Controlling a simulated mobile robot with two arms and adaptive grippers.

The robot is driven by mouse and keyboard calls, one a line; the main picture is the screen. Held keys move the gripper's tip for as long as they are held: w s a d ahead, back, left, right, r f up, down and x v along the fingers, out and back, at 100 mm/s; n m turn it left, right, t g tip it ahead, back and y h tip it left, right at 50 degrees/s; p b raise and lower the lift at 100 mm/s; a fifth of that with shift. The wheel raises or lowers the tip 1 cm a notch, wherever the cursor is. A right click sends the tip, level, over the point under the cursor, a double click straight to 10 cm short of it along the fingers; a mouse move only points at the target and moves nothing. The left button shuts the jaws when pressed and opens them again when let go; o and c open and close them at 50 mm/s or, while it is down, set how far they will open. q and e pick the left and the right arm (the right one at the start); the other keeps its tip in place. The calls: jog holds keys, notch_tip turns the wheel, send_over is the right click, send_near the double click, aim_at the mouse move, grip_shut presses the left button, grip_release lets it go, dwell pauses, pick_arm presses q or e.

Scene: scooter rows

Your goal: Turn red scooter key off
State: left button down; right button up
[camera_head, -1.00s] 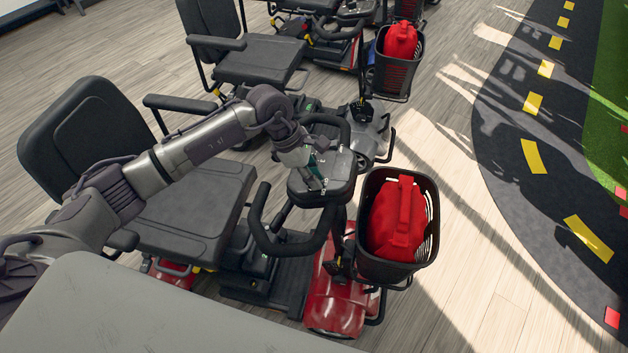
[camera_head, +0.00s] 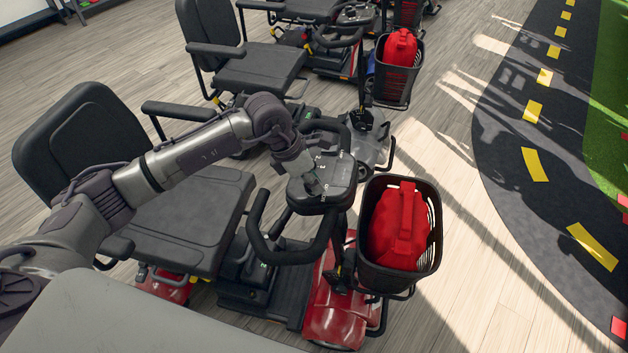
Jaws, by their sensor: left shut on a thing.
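The red scooter (camera_head: 333,312) stands nearest, with a black seat (camera_head: 180,215) and a dark control panel (camera_head: 338,180) between looped black handlebars. My left arm reaches in from the left over the seat. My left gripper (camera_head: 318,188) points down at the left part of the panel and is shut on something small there. The key itself cannot be made out; the gripper and wrist hide that spot. My right gripper is not in view.
Another scooter with a black seat (camera_head: 258,70) and basket (camera_head: 392,85) stands behind. A grey surface (camera_head: 120,318) fills the lower left.

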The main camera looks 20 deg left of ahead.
pick_arm(q)
jog(key=shift+w, duration=0.1)
jog(key=c, duration=1.1)
grip_release()
jog(key=v, duration=1.2)
